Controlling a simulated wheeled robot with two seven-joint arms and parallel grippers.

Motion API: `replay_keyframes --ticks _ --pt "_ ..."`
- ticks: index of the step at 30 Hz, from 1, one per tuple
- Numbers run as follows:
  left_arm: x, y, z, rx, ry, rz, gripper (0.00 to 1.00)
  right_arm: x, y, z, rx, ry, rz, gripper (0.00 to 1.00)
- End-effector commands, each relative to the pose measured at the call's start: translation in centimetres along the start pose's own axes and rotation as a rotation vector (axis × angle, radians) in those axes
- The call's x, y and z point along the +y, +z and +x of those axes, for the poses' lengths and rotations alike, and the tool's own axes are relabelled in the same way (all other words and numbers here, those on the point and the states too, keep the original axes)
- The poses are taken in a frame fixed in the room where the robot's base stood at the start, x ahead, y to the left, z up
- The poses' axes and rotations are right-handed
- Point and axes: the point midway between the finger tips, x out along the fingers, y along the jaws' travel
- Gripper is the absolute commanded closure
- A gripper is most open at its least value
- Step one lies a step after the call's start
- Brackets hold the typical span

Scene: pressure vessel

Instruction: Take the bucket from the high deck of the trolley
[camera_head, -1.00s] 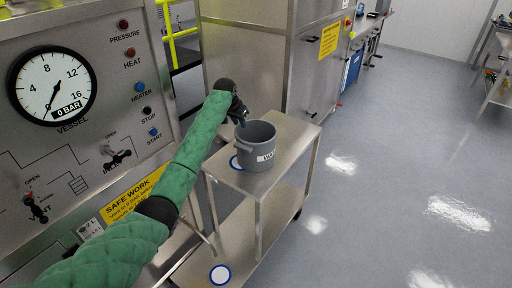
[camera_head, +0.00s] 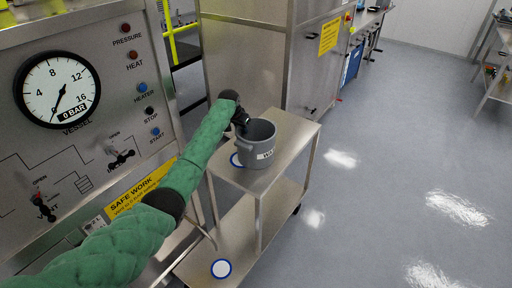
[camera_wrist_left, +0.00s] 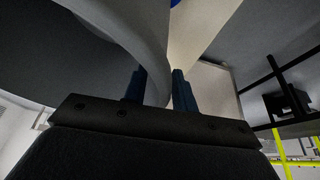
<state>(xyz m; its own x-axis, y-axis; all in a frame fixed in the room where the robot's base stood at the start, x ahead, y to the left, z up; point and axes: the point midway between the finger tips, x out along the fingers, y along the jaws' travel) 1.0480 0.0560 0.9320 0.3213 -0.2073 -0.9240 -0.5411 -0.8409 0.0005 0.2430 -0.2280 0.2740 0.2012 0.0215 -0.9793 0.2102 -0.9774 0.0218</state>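The grey bucket (camera_head: 259,150) stands upright on the high deck of the steel trolley (camera_head: 290,128). My left gripper (camera_head: 242,126) reaches down to the bucket's far-left rim in the head view. In the left wrist view, the two dark blue fingers (camera_wrist_left: 159,90) stand on either side of the bucket's wall (camera_wrist_left: 148,35), which fills the narrow gap between them. The fingers look shut on the rim. The fingertips are partly hidden. My right gripper is out of view.
The trolley's low deck (camera_head: 235,235) is bare except for a blue-ringed white disc (camera_head: 221,268). A gauge panel (camera_head: 90,150) stands at left, close to my left arm. A steel cabinet (camera_head: 255,60) stands behind the trolley.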

Motion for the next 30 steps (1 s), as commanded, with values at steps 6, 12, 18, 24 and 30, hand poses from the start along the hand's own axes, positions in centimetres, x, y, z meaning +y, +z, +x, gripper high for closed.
replay_keyframes --ticks 6,12,18,24,30 --pt "-0.01 0.0 -0.03 0.0 0.0 0.0 1.0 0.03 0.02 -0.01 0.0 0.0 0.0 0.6" --pt "0.0 0.02 -0.01 0.0 0.0 0.0 1.0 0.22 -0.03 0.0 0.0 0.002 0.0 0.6" --pt "0.0 0.04 0.01 -0.001 0.0 0.0 1.0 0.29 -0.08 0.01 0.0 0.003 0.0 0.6" --pt "0.0 0.06 0.02 -0.001 0.0 0.0 1.0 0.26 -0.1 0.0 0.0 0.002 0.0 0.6" --pt "0.0 0.08 0.04 -0.002 0.0 0.0 1.0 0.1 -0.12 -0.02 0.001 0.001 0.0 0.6"
